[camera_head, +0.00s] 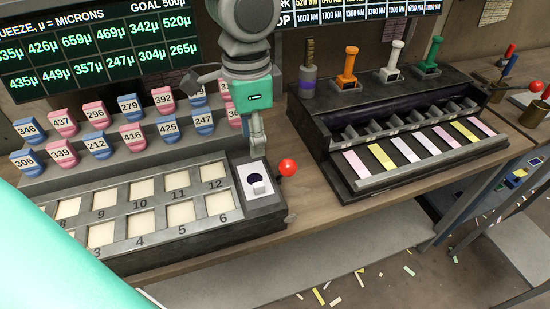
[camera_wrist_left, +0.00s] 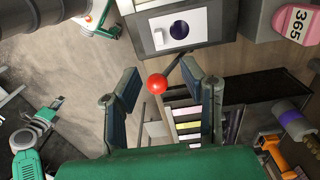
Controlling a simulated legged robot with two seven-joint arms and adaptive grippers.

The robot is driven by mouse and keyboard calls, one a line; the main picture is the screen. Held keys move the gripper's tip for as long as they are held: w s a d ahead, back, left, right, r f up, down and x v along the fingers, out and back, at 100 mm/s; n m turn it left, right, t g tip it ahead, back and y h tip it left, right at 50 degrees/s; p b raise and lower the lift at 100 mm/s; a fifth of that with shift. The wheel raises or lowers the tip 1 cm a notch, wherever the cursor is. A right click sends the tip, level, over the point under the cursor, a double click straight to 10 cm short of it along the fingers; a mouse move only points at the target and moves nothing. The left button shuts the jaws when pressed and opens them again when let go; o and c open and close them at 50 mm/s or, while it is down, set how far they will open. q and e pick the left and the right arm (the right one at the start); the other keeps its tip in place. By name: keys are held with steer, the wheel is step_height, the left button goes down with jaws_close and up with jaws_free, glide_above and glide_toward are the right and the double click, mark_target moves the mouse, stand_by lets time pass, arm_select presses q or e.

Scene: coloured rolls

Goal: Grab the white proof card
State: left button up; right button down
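A small white card (camera_head: 267,190) with a dark round spot lies on the grey panel at the right end of the numbered tray; I take it as the proof card. It also shows at the top of the left wrist view (camera_wrist_left: 198,24). My left gripper (camera_head: 258,150) points down just behind and above the card, not holding it. In the left wrist view its two fingers (camera_wrist_left: 162,82) stand apart with nothing between them gripped. A green and grey part at the lower left there looks like my right gripper (camera_wrist_left: 42,122); its fingers are unclear.
A red lever ball (camera_head: 288,168) stands right beside the card and shows between the fingers in the wrist view (camera_wrist_left: 157,84). A dark strip rack (camera_head: 375,185) with coloured stamps stands to the right.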

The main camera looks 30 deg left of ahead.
arm_select(q)
step_height(320, 180, down, 4)
steer(key=s+a+r, duration=0.1)
steer(key=b, duration=0.1)
glide_above(256, 186)
step_height(256, 186, down, 5)
steer(key=shift+w+a+r, duration=0.1)
steer(key=shift+a+r, duration=0.05)
steer(key=shift+r, duration=0.05)
steer(key=shift+d+f, duration=0.3)
steer(key=shift+f, duration=0.1)
steer(key=f, duration=0.2)
steer(key=a+f, duration=0.1)
steer(key=f, duration=0.1)
steer(key=shift+f+b, duration=0.3)
steer(key=shift+b, duration=0.1)
steer(key=shift+a+f, duration=0.2)
steer(key=shift+f, duration=0.05)
steer(key=shift+d, duration=0.1)
steer(key=shift+d+r, duration=0.15)
steer(key=shift+d, duration=0.15)
jaws_close()
steer(key=shift+d, duration=0.15)
arm_select(e)
steer(key=shift+s+f, duration=0.25)
steer(key=shift+f, duration=0.45)
